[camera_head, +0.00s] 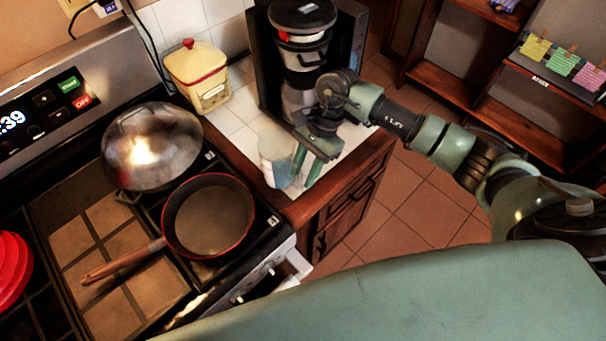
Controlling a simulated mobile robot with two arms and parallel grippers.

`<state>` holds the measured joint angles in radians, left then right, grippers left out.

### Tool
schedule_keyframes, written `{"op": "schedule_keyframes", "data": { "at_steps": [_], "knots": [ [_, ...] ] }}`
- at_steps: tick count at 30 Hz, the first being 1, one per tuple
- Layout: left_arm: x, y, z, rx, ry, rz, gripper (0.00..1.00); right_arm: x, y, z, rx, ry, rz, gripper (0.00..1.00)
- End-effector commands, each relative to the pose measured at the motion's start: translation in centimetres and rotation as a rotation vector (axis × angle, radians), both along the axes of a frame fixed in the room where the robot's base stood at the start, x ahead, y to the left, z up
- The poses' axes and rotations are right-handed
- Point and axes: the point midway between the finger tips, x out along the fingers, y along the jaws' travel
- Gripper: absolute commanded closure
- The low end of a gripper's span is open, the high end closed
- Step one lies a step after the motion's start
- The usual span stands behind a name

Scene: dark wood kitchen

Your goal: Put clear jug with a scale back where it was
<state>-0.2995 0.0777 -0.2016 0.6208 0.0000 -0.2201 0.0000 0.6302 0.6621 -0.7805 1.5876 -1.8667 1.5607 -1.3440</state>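The clear jug (276,160), pale and bluish, stands upright at the front edge of the white tiled counter, just right of the stove. Its scale is too small to read. My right gripper (311,167) reaches down from the right, with its green fingers right beside the jug's right side. The fingers partly hide that side, so I cannot tell whether they close on the jug or its handle. My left gripper is out of view.
A coffee maker (302,50) stands behind the gripper and a yellow canister (197,75) at the back left. On the stove are a frying pan (208,215) and a domed metal lid (151,145). Bare counter (222,125) shows behind the jug.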

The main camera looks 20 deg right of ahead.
Motion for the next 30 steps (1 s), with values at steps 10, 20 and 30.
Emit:
{"op": "schedule_keyframes", "data": {
  "at_steps": [10,20,30],
  "knots": [
    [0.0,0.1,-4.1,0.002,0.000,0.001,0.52,1.3,-2.8,6.4,-0.002,-0.008,-0.001,0.68],
    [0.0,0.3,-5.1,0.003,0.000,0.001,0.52,1.6,-4.0,9.8,0.000,-0.002,0.000,0.68],
    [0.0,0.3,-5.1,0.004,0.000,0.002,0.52,1.6,-3.7,9.9,0.010,-0.001,-0.001,0.68]
  ]
}}
